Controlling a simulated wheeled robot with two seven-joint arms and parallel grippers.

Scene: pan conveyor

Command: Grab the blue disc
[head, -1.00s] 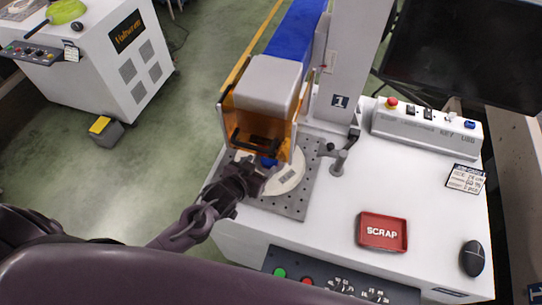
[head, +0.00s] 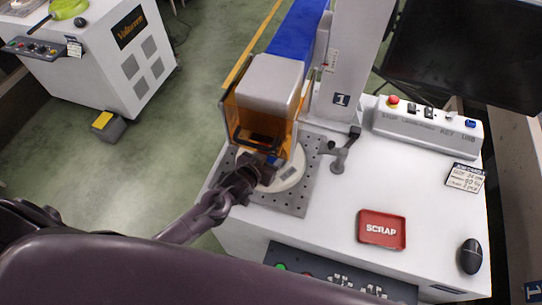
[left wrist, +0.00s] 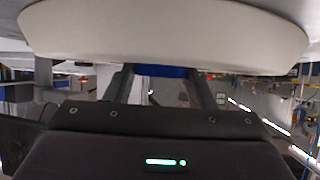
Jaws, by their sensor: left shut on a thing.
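The blue disc (head: 275,160) shows as a small patch under the orange guard of the marking machine, mostly hidden by my left gripper. It sits at a round white plate (head: 293,178). My left gripper (head: 268,167) is at the disc, shut on it. In the left wrist view, a blue strip (left wrist: 165,71) shows between the two fingers, below the big pale round shape. Whether the disc is clear of the plate, I cannot tell. My right gripper is not in view.
The orange guard (head: 232,120) and the machine head (head: 268,82) stand close over my gripper. A perforated grey plate (head: 290,206) lies under the white plate. A clamp lever (head: 340,155), a red SCRAP tray (head: 382,230) and a black mouse (head: 471,258) are to the right.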

